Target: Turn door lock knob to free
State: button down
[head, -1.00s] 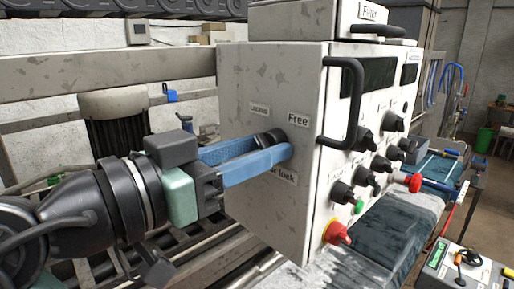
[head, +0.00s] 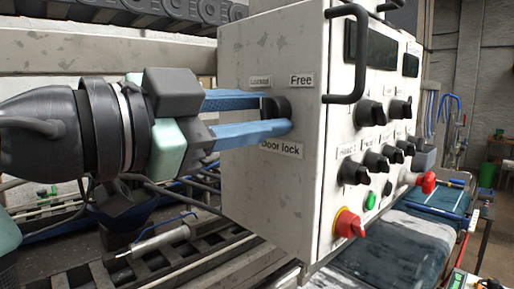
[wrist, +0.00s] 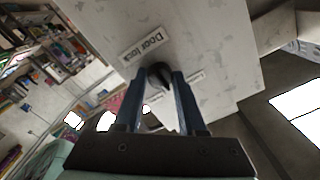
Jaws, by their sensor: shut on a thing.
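The black door lock knob (head: 278,106) is on the left side face of the white control box (head: 240,165). It sits below the labels "Locked" (head: 260,81) and "Free" (head: 301,80) and above the label "Door lock" (head: 282,149). My gripper (head: 277,115) reaches in from the left, its two blue fingers shut on the knob. In the wrist view the knob (wrist: 158,74) lies between the fingertips (wrist: 159,78), under the "Door lock" label (wrist: 143,43). The fingers partly hide the knob, and I cannot tell exactly which label it points to.
The box's front has a black handle (head: 346,55), several black knobs, a green button (head: 370,201) and a red knob (head: 348,223). A slatted metal frame (head: 185,262) lies below my arm. Shelves show at the left in the wrist view.

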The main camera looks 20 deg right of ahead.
jog(key=m+b, duration=0.4)
jog(key=m, duration=0.1)
jog(key=shift+f+m, duration=0.1)
jog(key=shift+m, duration=0.2)
jog(key=shift+m+b, duration=0.85)
jog(key=shift+m, duration=1.45)
jog(key=shift+c, duration=2.4)
grip_release()
jog(key=shift+r, duration=0.2)
jog(key=shift+a, duration=0.15)
jog(key=b+v, duration=0.2)
jog(key=v, duration=1)
jog(key=shift+a+b, duration=0.3)
jog(key=shift+b, duration=0.05)
